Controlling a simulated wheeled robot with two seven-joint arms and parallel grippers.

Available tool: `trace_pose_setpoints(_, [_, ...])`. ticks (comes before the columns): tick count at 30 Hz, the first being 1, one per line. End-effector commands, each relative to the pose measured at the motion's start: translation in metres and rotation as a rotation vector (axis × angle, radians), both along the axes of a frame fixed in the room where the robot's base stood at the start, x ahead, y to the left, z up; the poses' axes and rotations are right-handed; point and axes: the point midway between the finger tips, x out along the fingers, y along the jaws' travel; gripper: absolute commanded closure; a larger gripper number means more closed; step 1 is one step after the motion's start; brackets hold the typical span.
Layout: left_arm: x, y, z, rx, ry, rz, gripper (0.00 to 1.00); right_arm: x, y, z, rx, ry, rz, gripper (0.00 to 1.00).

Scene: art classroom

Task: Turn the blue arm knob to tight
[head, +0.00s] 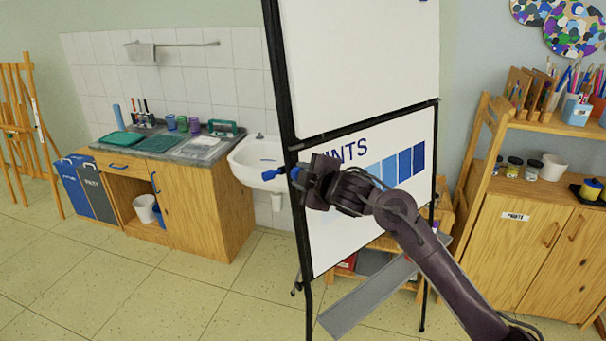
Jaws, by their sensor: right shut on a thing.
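The blue arm knob (269,174) sticks out to the left of the black frame post of a white flipchart board (325,235). My right gripper (300,175) comes in from the right, in front of the board, and is shut on the knob at the post. The fingertips and part of the knob are hidden by the dark gripper body, so the knob's exact turn cannot be read. A grey flat bar (368,297) slants below the board, in front of its legs. My left gripper is not in view.
A white sink (256,160) and a wooden counter (200,195) stand behind to the left. A wooden cabinet (530,245) with jars stands at the right. A wooden easel (25,130) is at far left. The floor (150,285) at front left is clear.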

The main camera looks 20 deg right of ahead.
Motion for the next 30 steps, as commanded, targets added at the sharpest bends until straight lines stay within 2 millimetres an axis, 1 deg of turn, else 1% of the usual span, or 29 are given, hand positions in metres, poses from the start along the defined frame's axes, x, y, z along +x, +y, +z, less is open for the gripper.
trace_pose_setpoints(6, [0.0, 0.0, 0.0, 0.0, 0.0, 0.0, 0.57, 0.0, 0.0, -0.002, 0.0, 0.002, 0.0, 0.92])
trace_pose_setpoints(7, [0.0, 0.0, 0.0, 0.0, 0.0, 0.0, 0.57, 0.0, 0.0, -0.002, 0.0, 0.002, 0.0, 0.68])
trace_pose_setpoints(12, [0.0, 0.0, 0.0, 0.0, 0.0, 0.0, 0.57, 0.0, 0.0, -0.001, 0.0, 0.002, 0.0, 0.48])
trace_pose_setpoints(19, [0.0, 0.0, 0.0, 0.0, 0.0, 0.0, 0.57, 0.0, 0.0, 0.0, 0.0, 0.0, -0.001, 0.48])
trace_pose_setpoints(22, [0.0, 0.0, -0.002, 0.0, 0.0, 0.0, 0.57, -0.004, -0.001, 0.0, 0.0, 0.0, 0.0, 0.48])
trace_pose_setpoints(26, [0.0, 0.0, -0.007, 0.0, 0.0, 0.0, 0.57, -0.019, -0.004, 0.004, -0.001, -0.001, 0.0, 0.48])
trace_pose_setpoints(30, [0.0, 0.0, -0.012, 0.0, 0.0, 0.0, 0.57, -0.043, -0.009, 0.012, -0.003, 0.0, 0.0, 0.48])
